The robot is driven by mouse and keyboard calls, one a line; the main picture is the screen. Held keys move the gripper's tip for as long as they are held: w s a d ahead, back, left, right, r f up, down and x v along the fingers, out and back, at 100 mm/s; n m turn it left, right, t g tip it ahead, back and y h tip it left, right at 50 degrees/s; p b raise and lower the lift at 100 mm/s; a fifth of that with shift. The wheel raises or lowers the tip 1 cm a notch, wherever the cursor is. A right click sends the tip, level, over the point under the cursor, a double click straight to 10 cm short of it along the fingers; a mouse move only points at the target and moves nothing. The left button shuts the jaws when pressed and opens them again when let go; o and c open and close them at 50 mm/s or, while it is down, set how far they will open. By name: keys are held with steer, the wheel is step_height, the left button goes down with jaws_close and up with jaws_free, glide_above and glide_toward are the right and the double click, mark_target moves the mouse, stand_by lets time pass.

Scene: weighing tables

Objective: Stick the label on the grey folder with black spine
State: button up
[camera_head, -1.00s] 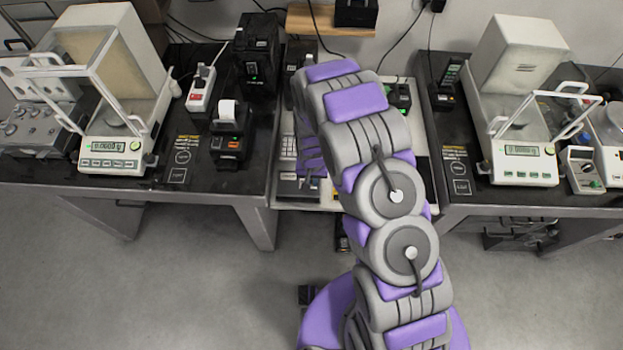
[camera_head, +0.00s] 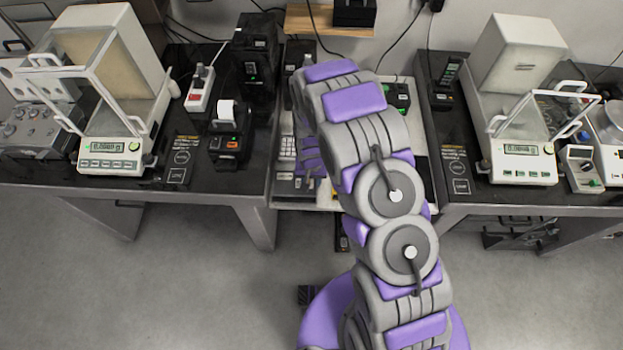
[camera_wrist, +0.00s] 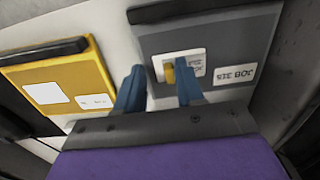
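In the wrist view a grey folder (camera_wrist: 225,45) with a black spine (camera_wrist: 178,10) lies flat, with a "JOB 315" plate (camera_wrist: 235,75) at its right. A small white label (camera_wrist: 184,56) with a yellow tab (camera_wrist: 169,74) shows over the grey cover. I cannot tell whether the label lies flat on it. My gripper (camera_wrist: 158,85) has its two blue fingers apart, above the folder's near part. The yellow tab shows between the fingertips, nearer the right finger, which covers part of the label. In the head view my arm hides the folder and gripper.
A yellow folder (camera_wrist: 75,73) with a black spine lies left of the grey one on the pale surface. In the head view, balances stand on the left table (camera_head: 215,175) and right table (camera_head: 590,198). A label printer (camera_head: 228,140) stands left of my arm.

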step_height(320, 180, up, 17)
steer(key=p, duration=0.2)
steer(key=shift+r+p, duration=0.2)
steer(key=shift+p, duration=0.1)
steer(key=s+d+r+g, duration=0.1)
steer(key=s+d+r, duration=0.5)
steer(key=s+r, duration=0.45)
steer(key=s+d+r, duration=0.6)
steer(key=s+r, duration=0.4)
steer(key=r, duration=0.1)
steer(key=s+d+r, duration=0.2)
steer(key=s, duration=0.9)
steer(key=shift+s+d+r+g, duration=0.2)
steer(key=shift+s+g, duration=0.15)
steer(key=shift+g, duration=0.05)
